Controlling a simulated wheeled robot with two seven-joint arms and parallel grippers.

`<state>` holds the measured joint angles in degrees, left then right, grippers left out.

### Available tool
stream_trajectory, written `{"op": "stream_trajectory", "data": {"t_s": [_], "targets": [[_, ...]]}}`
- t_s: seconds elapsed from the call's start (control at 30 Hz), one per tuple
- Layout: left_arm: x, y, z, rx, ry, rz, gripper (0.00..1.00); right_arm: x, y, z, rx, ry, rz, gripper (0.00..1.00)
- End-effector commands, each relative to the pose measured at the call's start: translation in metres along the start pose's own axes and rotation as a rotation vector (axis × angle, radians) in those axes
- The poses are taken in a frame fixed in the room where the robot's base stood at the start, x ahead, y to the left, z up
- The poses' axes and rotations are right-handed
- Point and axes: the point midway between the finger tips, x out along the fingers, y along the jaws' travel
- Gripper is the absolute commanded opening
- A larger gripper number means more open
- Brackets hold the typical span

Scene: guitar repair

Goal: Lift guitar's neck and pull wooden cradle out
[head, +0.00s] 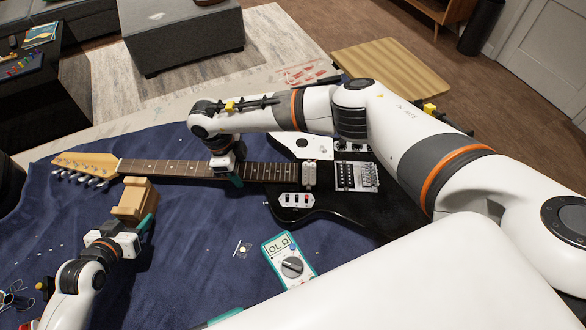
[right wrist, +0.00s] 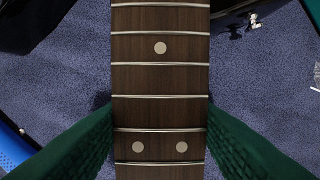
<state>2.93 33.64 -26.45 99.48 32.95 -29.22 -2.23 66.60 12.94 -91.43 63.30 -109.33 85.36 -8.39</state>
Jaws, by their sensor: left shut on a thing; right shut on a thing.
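The black electric guitar (head: 322,207) lies on the blue cloth with its neck (head: 180,170) pointing left and its headstock (head: 85,164) at the far left. My right gripper (head: 232,178) is shut on the neck near the body; in the right wrist view its green fingers press both sides of the fretboard (right wrist: 160,80). The wooden cradle (head: 136,200) is a light block on the near side of the neck, close to the headstock. My left gripper (head: 142,228) is shut on the cradle's near end. I cannot tell whether the cradle still touches the neck.
A teal and white multimeter (head: 288,258) lies in front of the guitar, with small parts (head: 242,248) left of it. Wires (head: 15,298) lie at the lower left. A wooden board (head: 388,70) is at the back. The cloth between cradle and multimeter is mostly clear.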

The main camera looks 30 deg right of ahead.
Motion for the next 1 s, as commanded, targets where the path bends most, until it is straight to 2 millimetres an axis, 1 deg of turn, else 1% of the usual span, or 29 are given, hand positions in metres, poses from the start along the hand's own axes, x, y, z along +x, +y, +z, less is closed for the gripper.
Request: {"op": "stream_trajectory", "data": {"t_s": [0.03,0.33,0.93,0.97,1.0], "targets": [[-0.001,0.000,0.002,0.000,-0.003,0.000,0.30,-0.003,0.002,0.001,0.002,0.001,0.002,0.06],[-0.001,0.000,0.002,0.000,-0.003,0.000,0.30,-0.002,0.002,0.000,0.002,0.001,0.002,0.06],[0.000,0.000,0.001,0.000,-0.003,0.000,0.30,0.012,-0.001,-0.001,0.000,-0.004,-0.003,0.06],[0.000,0.000,0.001,0.000,-0.003,0.000,0.30,0.012,-0.002,0.000,-0.001,-0.004,-0.004,0.50],[0.000,0.000,0.001,0.000,-0.003,0.000,0.30,0.012,-0.002,0.000,-0.001,-0.004,-0.005,0.57]]}}
